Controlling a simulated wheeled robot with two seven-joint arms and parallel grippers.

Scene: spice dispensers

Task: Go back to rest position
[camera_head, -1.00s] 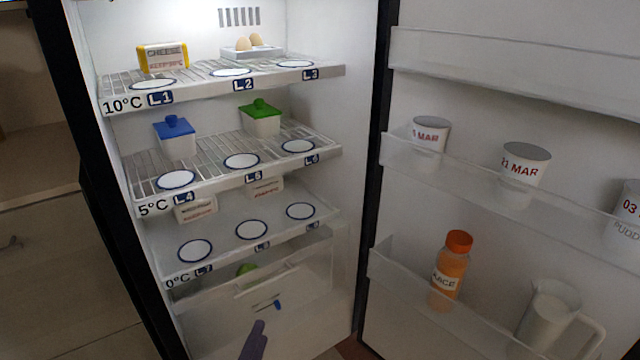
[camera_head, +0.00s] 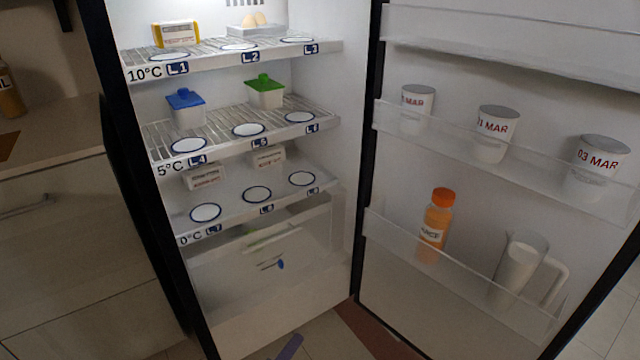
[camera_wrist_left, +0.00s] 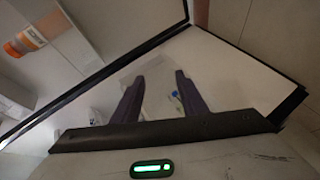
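My left gripper (camera_wrist_left: 157,84) shows in the left wrist view with two dark purple fingers apart and nothing between them. In the head view only a purple fingertip (camera_head: 288,347) shows at the bottom edge, below and in front of the open fridge's drawer (camera_head: 265,262). My right gripper is not in view.
The fridge door (camera_head: 465,180) stands open at the right, with cups, an orange juice bottle (camera_head: 436,222) and a pitcher (camera_head: 517,270). Fridge shelves (camera_head: 225,218) hold tubs, cheese and eggs. A counter with a drawer front (camera_head: 60,205) stands left. Some floor shows below.

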